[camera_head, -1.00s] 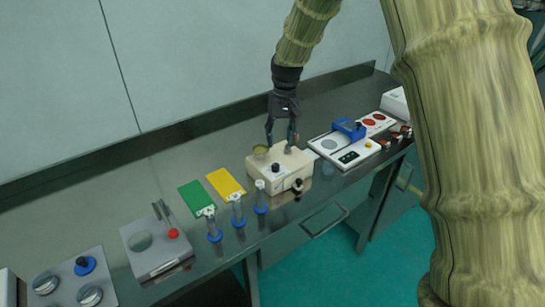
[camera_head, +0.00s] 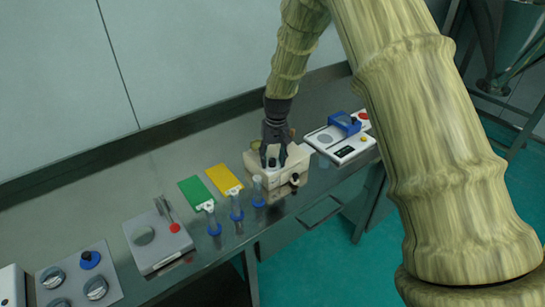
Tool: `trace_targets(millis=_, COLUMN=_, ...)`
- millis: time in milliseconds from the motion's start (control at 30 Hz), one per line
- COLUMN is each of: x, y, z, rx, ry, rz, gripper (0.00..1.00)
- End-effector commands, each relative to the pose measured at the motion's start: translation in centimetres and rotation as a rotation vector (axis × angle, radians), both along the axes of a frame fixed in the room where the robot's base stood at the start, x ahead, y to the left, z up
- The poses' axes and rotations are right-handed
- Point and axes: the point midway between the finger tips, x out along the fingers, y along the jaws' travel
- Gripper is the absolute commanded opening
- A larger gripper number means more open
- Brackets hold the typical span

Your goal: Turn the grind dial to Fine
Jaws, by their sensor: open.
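A cream-coloured machine box (camera_head: 256,167) stands on the dark metal bench. A small black dial (camera_head: 272,162) sits on its top face. My gripper (camera_head: 273,160) points down over the top of the box, its fingers open and on either side of the dial. I cannot tell whether the fingers touch it. A black knob (camera_head: 295,178) sticks out at the front right of the box. The dial's markings are too small to read, so its setting cannot be told.
Several blue-based vials (camera_head: 236,212) stand left of the box, near the bench's front edge. Green (camera_head: 196,190) and yellow (camera_head: 223,178) cards lie behind them. A white device with a blue part (camera_head: 344,124) stands to the right. A flat grey scale-like unit (camera_head: 157,242) is further left.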

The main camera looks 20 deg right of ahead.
Motion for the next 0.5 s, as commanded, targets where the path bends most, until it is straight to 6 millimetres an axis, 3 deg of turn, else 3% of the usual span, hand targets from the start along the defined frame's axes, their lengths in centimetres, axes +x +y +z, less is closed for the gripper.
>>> trace_targets(millis=200, x=0.01, y=-0.02, z=0.02, rx=0.0, ry=0.0, rz=0.0, gripper=0.44)
trace_targets(millis=433, x=0.01, y=-0.03, z=0.03, rx=0.0, ry=-0.001, rz=0.0, gripper=0.02)
trace_targets(millis=500, x=0.0, y=-0.04, z=0.04, rx=0.0, ry=-0.001, rz=0.0, gripper=0.0)
